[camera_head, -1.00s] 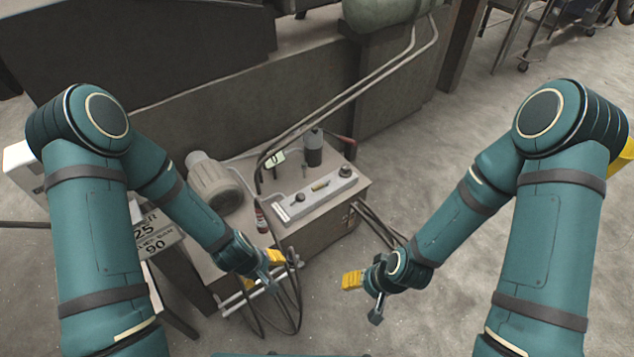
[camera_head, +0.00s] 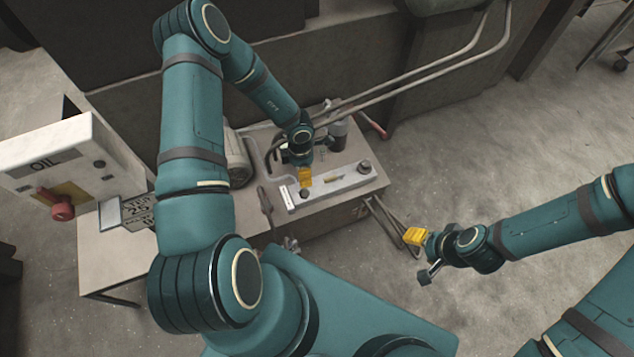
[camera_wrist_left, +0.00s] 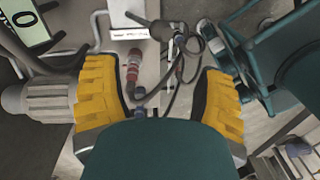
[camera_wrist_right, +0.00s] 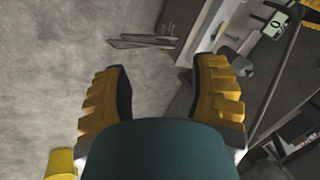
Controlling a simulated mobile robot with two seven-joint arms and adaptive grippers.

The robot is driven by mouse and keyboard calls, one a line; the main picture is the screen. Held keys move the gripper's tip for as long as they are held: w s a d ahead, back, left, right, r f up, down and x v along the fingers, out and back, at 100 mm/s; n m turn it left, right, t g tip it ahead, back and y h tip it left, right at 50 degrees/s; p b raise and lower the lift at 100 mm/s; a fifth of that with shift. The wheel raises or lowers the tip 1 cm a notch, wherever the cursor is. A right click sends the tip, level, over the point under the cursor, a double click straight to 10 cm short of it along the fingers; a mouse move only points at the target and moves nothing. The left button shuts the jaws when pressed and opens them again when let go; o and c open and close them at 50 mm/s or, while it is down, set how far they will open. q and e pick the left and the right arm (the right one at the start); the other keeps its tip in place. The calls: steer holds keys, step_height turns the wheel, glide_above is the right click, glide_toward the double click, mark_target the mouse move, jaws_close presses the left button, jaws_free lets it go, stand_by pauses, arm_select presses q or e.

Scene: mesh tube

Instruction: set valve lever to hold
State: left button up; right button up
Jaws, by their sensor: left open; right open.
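A lever with a red grip (camera_head: 376,128) sticks out at the back right of the grey hydraulic unit (camera_head: 330,212); it looks like the valve lever, but no marking on it is readable. My left gripper (camera_head: 305,178) is open above the unit's top, left of and nearer than the lever. In the left wrist view its yellow fingers (camera_wrist_left: 160,100) stand apart, with a red-collared fitting (camera_wrist_left: 133,70) and hoses below. My right gripper (camera_head: 415,237) is open and empty over the floor, right of the unit; its fingers (camera_wrist_right: 158,100) also show apart in the right wrist view.
A dark cylinder (camera_head: 339,134) stands beside the lever. A motor (camera_head: 238,160) sits at the unit's left. A box marked OIL (camera_head: 60,160) with a red knob (camera_head: 62,208) stands far left.

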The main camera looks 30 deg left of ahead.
mark_target(304, 191)
arm_select(q)
steer(key=f+b, duration=0.1)
steer(key=f, duration=0.3)
steer(key=f+b, duration=0.1)
steer(key=f, duration=0.4)
steer(key=s+f+b, duration=0.1)
steer(key=f, duration=0.3)
steer(key=shift+d+f, duration=0.25)
steer(key=shift+f, duration=0.05)
arm_select(e)
steer(key=f, duration=0.1)
steer(key=s+f, duration=0.1)
steer(key=f, duration=0.1)
steer(key=shift+s+a+f, duration=0.15)
steer(key=shift+s, duration=0.05)
arm_select(q)
steer(key=shift+c, duration=0.2)
steer(key=shift+r, duration=0.1)
jaws_close()
